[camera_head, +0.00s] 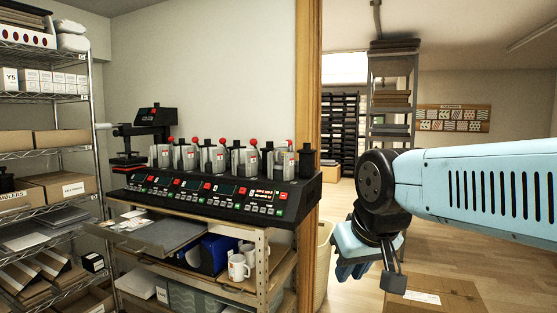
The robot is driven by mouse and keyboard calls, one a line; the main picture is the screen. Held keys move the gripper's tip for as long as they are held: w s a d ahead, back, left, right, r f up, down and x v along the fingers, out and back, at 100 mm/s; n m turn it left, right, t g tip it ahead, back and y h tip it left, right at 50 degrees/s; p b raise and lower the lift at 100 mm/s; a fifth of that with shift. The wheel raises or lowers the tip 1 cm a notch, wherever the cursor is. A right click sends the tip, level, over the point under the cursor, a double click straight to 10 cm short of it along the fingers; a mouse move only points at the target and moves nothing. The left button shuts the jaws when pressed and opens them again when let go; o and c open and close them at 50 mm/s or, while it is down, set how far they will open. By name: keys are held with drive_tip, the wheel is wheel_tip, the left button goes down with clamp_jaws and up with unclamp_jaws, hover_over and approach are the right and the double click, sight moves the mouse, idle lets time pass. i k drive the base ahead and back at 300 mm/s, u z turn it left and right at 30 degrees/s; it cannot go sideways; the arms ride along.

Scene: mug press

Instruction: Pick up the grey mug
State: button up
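No mug in the camera_head view stands out clearly as grey. A pale mug (238,267) with a small coloured print stands upright on the shelf under the press bench. Another pale mug (248,252) is close behind it, partly hidden. My gripper (370,274) hangs to the right of the bench, pointing down, well apart from the mugs. I see nothing held in it, but its finger gap is not clear from this angle.
A long black mug press (215,190) with several stations and red knobs tops the bench. A blue bin (216,253) sits left of the mugs. A wire shelf rack (45,160) stands left. A cardboard box (435,298) is on the floor below my gripper.

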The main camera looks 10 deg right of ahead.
sight(280, 151)
drive_tip(key=z, duration=0.1)
drive_tip(key=i, duration=1)
drive_tip(key=u, duration=0.1)
